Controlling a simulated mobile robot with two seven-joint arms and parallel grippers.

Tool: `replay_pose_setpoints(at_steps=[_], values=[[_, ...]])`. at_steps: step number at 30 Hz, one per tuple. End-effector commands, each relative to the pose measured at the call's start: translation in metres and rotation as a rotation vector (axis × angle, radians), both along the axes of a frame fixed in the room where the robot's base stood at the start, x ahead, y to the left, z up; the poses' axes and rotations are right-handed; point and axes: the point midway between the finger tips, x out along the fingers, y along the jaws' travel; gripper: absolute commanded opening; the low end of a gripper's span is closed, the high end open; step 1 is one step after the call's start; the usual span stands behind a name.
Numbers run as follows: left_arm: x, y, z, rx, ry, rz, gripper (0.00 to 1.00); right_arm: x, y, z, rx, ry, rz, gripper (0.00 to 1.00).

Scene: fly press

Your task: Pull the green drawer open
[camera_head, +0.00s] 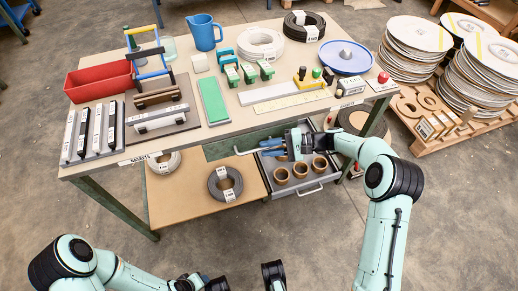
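The green drawer (222,150) sits under the front edge of the workbench, its front looking flush with the bench. Its pale bar handle (243,152) runs along the front; the right end is partly hidden by my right gripper. My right gripper (263,148) has two blue fingers pointing left at the handle. A gap shows between the fingers, one above and one below the handle's right part. I cannot tell whether they touch it. My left arm (110,270) is low at the bottom left; its gripper's fingers are not clearly seen.
A grey drawer (318,190) with several brass rings stands open just below and right of my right gripper. The bench top (225,135) carries a red bin (98,80), a blue jug (204,33) and parts. A lower shelf (180,212) holds coils. Floor in front is clear.

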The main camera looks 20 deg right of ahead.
Motion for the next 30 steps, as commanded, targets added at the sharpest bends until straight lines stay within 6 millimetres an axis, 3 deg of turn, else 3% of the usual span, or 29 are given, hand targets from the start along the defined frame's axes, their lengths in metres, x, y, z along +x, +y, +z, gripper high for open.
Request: replay_pose_setpoints(at_steps=[6, 17, 18, 20, 30], values=[[0.005, 0.003, -0.004, 0.006, -0.013, 0.005, 0.43, 0.007, 0.026, -0.007, 0.0, 0.0, 0.0, 0.23], [0.006, 0.003, -0.004, 0.008, -0.016, 0.006, 0.43, 0.009, 0.032, -0.008, -0.001, 0.0, -0.001, 0.23], [0.006, 0.003, -0.004, 0.008, -0.016, 0.006, 0.43, 0.009, 0.032, -0.008, -0.001, 0.0, -0.001, 0.2], [0.006, 0.003, -0.004, 0.008, -0.016, 0.006, 0.43, 0.009, 0.031, -0.007, -0.001, 0.0, -0.001, 0.0], [0.004, 0.002, -0.002, 0.006, -0.011, 0.005, 0.43, 0.006, 0.031, -0.007, -0.001, 0.001, -0.001, 0.0]])
